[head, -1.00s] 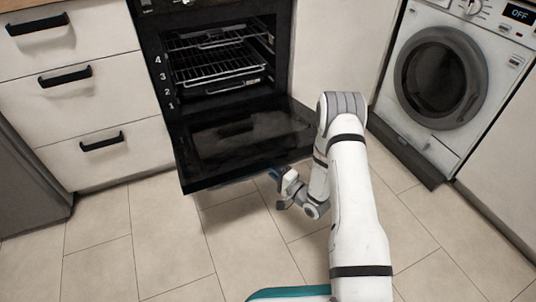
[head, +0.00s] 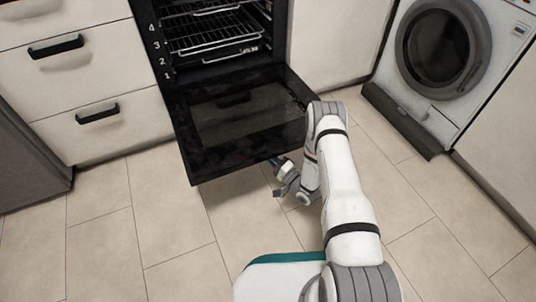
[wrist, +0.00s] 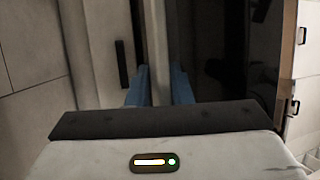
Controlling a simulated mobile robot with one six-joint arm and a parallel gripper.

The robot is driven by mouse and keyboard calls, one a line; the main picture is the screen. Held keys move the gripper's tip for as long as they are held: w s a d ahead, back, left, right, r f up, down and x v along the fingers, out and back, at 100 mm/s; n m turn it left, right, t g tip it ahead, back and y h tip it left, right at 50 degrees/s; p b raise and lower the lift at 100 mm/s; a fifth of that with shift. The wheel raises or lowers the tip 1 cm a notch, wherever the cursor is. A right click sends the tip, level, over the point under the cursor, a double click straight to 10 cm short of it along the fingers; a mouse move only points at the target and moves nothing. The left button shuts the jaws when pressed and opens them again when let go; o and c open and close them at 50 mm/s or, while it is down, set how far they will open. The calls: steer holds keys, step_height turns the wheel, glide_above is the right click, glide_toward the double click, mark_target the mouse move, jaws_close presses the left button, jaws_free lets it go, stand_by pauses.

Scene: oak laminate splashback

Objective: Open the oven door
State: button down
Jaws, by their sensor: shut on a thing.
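The oven door (head: 240,112) is swung down and wide open at the front of the oven (head: 215,35). Its dark glass inner face is turned up. My gripper (head: 277,164) is at the door's outer edge, lower right of the door in the head view. In the wrist view my gripper's blue fingers (wrist: 158,88) stand on either side of a pale upright bar, the oven door handle (wrist: 158,45), and are shut on it. The handle is hidden under the door in the head view.
Wire racks (head: 205,30) are inside the oven. White drawers (head: 85,80) with black handles stand to the left. A washing machine (head: 440,60) with a round door stands to the right. The tiled floor (head: 120,240) in front is clear.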

steer(key=shift+s+a, duration=0.1)
steer(key=shift+a, duration=0.15)
steer(key=c, duration=1.1)
jaws_free()
steer(key=shift+d, duration=0.2)
steer(key=p+v, duration=0.2)
steer(key=v, duration=0.5)
steer(key=shift+s+d+f+p, duration=0.15)
steer(key=shift+s+d+p, duration=0.1)
steer(key=shift+p, duration=0.1)
